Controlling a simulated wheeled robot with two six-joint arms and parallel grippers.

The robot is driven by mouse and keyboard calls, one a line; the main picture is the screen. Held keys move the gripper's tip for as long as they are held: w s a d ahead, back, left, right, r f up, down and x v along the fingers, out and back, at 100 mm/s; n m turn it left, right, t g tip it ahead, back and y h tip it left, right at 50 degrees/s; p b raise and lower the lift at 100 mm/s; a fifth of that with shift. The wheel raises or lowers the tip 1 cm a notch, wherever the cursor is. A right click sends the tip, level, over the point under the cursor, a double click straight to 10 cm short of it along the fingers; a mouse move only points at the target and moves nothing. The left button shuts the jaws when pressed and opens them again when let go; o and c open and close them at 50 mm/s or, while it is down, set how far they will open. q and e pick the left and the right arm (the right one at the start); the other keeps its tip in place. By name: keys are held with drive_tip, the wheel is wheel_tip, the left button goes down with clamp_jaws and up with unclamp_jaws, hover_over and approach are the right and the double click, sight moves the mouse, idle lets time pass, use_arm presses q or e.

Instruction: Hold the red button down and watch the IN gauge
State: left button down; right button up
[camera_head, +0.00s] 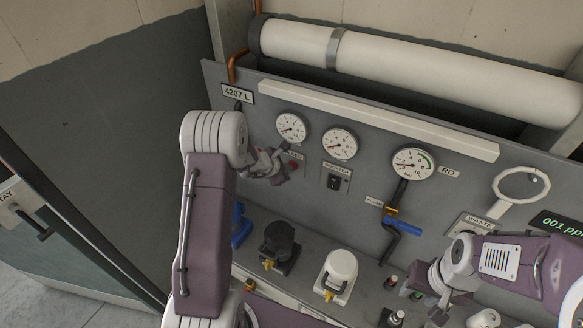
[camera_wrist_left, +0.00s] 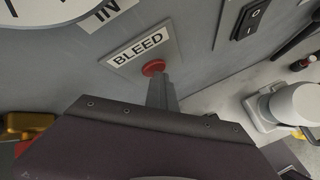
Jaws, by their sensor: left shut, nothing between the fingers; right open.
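The red button (camera_wrist_left: 153,67) sits on the grey panel below the BLEED label (camera_wrist_left: 140,46); it also shows in the head view (camera_head: 293,166). My left gripper (camera_wrist_left: 157,78) is shut and empty, its tips at the button's lower edge, seemingly against it. I cannot tell how far the button is pressed. The gauge beside the IN label (camera_wrist_left: 103,12) shows only partly in the wrist view. In the head view it appears to be the leftmost white dial (camera_head: 291,127), its needle too small to read. My right gripper (camera_head: 438,304) is open, low at the right.
Two more gauges (camera_head: 340,142) (camera_head: 412,163) and a black rocker switch (camera_head: 334,182) are on the panel. A blue-handled valve (camera_head: 403,227) is further right. Black (camera_head: 279,240) and white (camera_head: 341,267) housings stand on the ledge, with small bottles near my right gripper.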

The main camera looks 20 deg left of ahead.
idle(0.9)
use_arm(q)
drive_tip(key=shift+s+a+b, duration=0.1)
drive_tip(key=shift+s+b, duration=0.8)
drive_tip(key=shift+s, duration=0.05)
drive_tip(key=s+b, duration=0.2)
drive_tip(key=s, duration=0.1)
drive_tip(key=s+b, duration=0.1)
drive_tip(key=s, duration=0.1)
drive_tip(key=shift+a, duration=0.35)
